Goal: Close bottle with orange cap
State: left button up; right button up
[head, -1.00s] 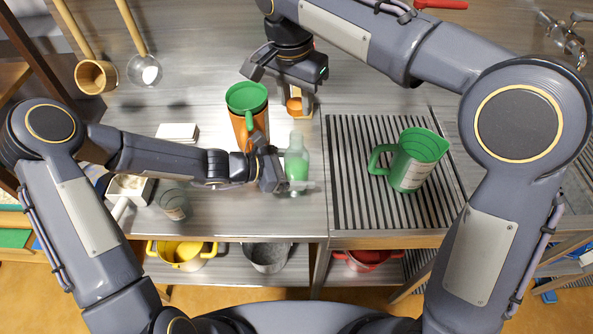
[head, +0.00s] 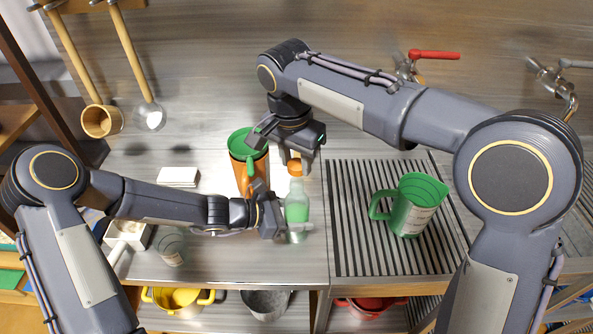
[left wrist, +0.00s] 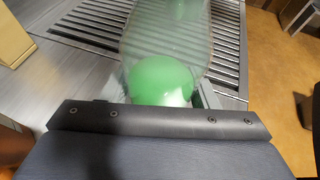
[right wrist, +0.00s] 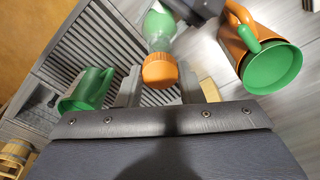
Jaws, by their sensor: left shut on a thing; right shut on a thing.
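The clear bottle (head: 297,212) with green contents stands upright at the counter's middle. My left gripper (head: 284,226) is shut around its body from the left; the bottle also fills the middle of the left wrist view (left wrist: 162,80). My right gripper (head: 289,158) is shut on the orange cap (head: 295,169), directly over the bottle's top. In the right wrist view the cap (right wrist: 159,70) sits between the fingers, in line with the bottle's neck (right wrist: 160,45). I cannot tell whether the cap rests on the neck or hovers just above it.
An orange jug with a green lid (head: 240,145) stands close behind my left gripper. A green pitcher (head: 411,207) stands on the ribbed drainboard (head: 365,250) to the right. A glass (head: 171,247) and a white box (head: 127,235) are at left.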

jog(key=shift+f, duration=0.8)
jog(key=shift+f, duration=0.85)
jog(key=shift+f, duration=0.6)
jog(key=m, duration=0.2)
jog(key=shift+m, duration=0.4)
jog(key=m, duration=0.3)
jog(key=m+g, duration=0.1)
jog(key=m, duration=0.1)
jog(key=shift+w+a+m+h, duration=0.1)
jog(key=shift+a+m+h, duration=0.05)
jog(key=shift+m+h, duration=0.2)
jog(key=m, duration=0.6)
jog(key=shift+w+g, duration=0.1)
jog(key=shift+g, duration=0.2)
jog(key=m, duration=0.5)
jog(key=shift+g, duration=0.3)
jog(key=m+y, duration=0.1)
jog(key=m, duration=0.2)
jog(key=shift+w, duration=0.1)
